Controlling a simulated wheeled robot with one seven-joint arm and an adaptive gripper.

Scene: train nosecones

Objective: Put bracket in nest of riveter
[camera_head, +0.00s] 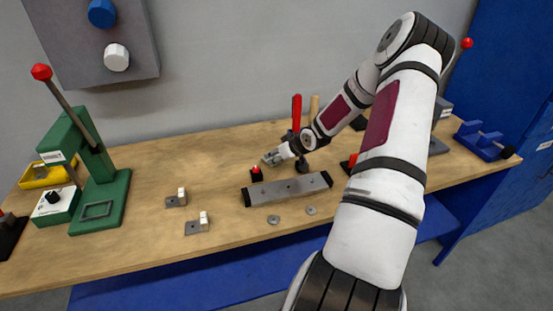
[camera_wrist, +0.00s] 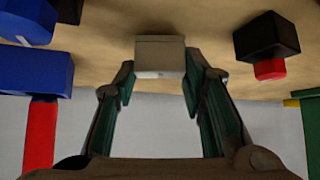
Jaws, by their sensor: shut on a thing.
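My gripper (camera_head: 276,156) is over the back middle of the bench, behind the long grey bar. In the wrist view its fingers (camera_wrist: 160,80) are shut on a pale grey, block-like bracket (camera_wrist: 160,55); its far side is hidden. In the head view the held piece is small and mostly covered by the fingers. Two more L-shaped brackets with pale upright parts, a rear one (camera_head: 177,198) and a front one (camera_head: 198,223), lie left of centre. A green lever press (camera_head: 97,205), which looks like the riveter, stands at the left; a rectangular nest (camera_head: 97,210) marks its base.
A black box with a red button (camera_head: 256,175) stands near my gripper, also in the wrist view (camera_wrist: 266,40). The grey bar (camera_head: 290,189) and washers (camera_head: 273,219) lie in front. A red-handled tool (camera_head: 296,112) stands behind. Bench between brackets and wall is clear.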

